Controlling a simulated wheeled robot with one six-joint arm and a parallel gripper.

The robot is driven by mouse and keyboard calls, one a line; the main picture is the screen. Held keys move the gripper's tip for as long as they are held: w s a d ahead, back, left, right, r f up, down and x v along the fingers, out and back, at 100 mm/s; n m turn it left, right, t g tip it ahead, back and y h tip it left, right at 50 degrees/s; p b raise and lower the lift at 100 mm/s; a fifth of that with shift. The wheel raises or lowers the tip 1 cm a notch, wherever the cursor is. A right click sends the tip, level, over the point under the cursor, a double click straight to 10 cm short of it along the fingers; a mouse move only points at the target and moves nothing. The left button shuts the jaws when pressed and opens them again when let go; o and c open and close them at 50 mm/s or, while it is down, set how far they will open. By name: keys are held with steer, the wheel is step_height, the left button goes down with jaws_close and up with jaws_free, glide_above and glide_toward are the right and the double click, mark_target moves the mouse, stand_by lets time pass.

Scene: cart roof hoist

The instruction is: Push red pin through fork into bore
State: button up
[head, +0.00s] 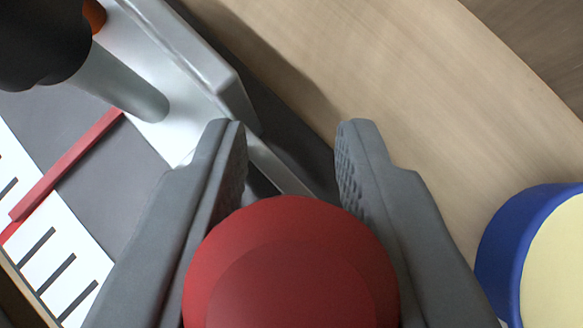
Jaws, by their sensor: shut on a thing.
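My gripper (290,130) is shut on the red pin (292,265), whose broad round red head fills the bottom middle of the head view between the two grey fingers. The rest of the pin is hidden under its head. Beyond the fingertips is a light grey metal part (205,65) with a raised edge; I cannot tell whether it belongs to the fork. A dark gap lies below the fingertips. No bore can be made out.
A grey rod with a black knob (125,85) stands at the upper left. A white scale with black marks and a red strip (70,165) lies at the left. A blue round thing with a cream top (545,255) is at the right. Bare wood (400,80) lies at the upper right.

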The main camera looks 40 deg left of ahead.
steer(key=shift+r, duration=1.05)
steer(key=shift+f, duration=1.6)
stand_by(1.0)
steer(key=o, duration=1.1)
steer(key=shift+c, duration=0.2)
steer(key=v, duration=1.7)
steer(key=shift+s+r, duration=0.1)
steer(key=shift+s, duration=0.05)
